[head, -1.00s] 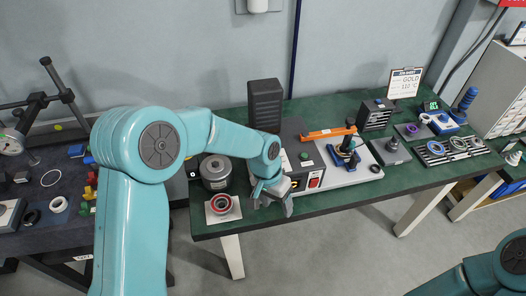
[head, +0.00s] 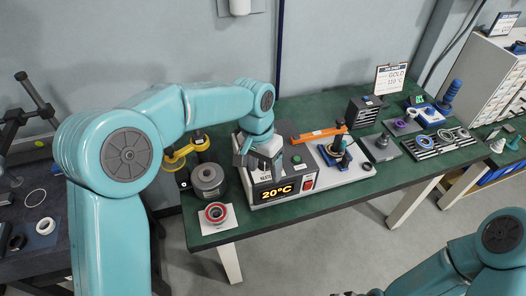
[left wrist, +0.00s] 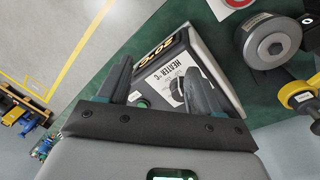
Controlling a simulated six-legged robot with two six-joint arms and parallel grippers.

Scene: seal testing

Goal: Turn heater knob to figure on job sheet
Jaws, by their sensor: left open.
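The heater (head: 300,184) is a grey box on the green bench, and its front display (head: 277,190) reads 20°C. My left gripper (head: 258,160) is open above the heater's left front. In the left wrist view its fingers (left wrist: 153,68) point at the panel marked HEATER °C (left wrist: 165,72). A dark round knob (left wrist: 177,90) shows there, partly hidden by the right finger; I cannot tell if they touch. The job sheet (head: 391,77) stands at the back, reading GOLD and a figure that looks like 110°C. My right gripper (head: 350,293) barely shows at the bottom edge.
A red switch (head: 308,183) sits right of the display. A red ring on a white card (head: 216,213) and a grey cylinder (head: 208,177) stand left of the heater. An orange bar (head: 318,135) lies behind it. Several tools and trays fill the bench's right side.

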